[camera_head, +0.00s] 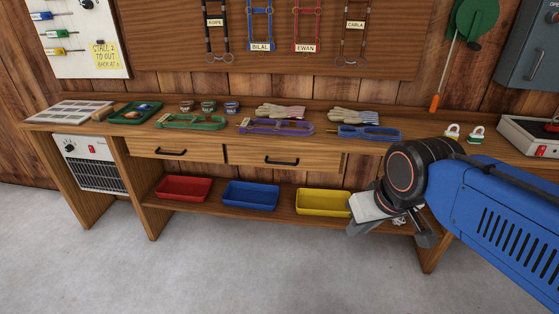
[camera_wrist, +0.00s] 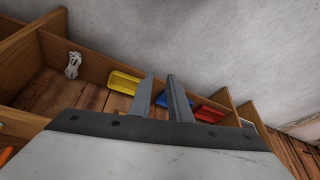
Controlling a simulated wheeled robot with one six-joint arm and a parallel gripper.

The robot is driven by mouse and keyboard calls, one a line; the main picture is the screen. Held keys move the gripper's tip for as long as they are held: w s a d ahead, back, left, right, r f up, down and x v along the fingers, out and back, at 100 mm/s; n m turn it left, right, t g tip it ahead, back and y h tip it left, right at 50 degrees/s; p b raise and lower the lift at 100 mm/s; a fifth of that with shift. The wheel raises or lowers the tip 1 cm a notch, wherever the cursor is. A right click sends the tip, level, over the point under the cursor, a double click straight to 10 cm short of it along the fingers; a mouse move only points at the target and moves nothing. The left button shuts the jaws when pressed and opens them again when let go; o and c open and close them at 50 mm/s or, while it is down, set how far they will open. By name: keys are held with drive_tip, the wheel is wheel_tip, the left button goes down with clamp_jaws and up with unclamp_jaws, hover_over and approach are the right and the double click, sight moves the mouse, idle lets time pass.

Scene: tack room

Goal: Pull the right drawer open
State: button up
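The right drawer (camera_head: 320,163) is a wooden front under the bench top, shut flush, with a dark bar handle (camera_head: 282,161). The left drawer (camera_head: 205,153) beside it is also shut and has a similar handle. My gripper (camera_head: 392,237) is to the right of and lower than the right drawer, in front of the lower shelf, apart from the handle. Its two fingers also show in the wrist view (camera_wrist: 161,78), with a gap between them and nothing held. Neither drawer handle can be made out in the wrist view.
Red (camera_head: 184,188), blue (camera_head: 250,195) and yellow (camera_head: 322,202) trays stand on the lower shelf. A white cord bundle (camera_wrist: 73,64) lies near the yellow tray. The grey floor (camera_head: 230,270) in front is clear.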

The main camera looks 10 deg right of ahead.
sight(280, 163)
drive_tip(key=w+a+f+m+g+y, duration=0.4)
drive_tip(key=a+f+m+g+y, duration=0.2)
drive_tip(key=a+m, duration=0.25)
drive_tip(key=w+a+m+y, duration=0.2)
drive_tip(key=w+m+y, duration=0.5)
drive_tip(key=w+m, duration=0.2)
drive_tip(key=w+d+f+m+t+y, duration=0.1)
drive_tip(key=w+d+f+m+t, duration=0.4)
drive_tip(key=w+d+m+t, duration=0.4)
drive_tip(key=w+d+f+m+t+y, duration=0.1)
drive_tip(key=w+d+f+m+t, duration=0.45)
drive_tip(key=w+m, duration=0.6)
drive_tip(key=shift+t, duration=0.25)
drive_tip(key=x, duration=0.5)
drive_tip(key=r+x, duration=0.1)
drive_tip(key=x, duration=1)
drive_tip(key=shift+r, duration=0.4)
clamp_jaws()
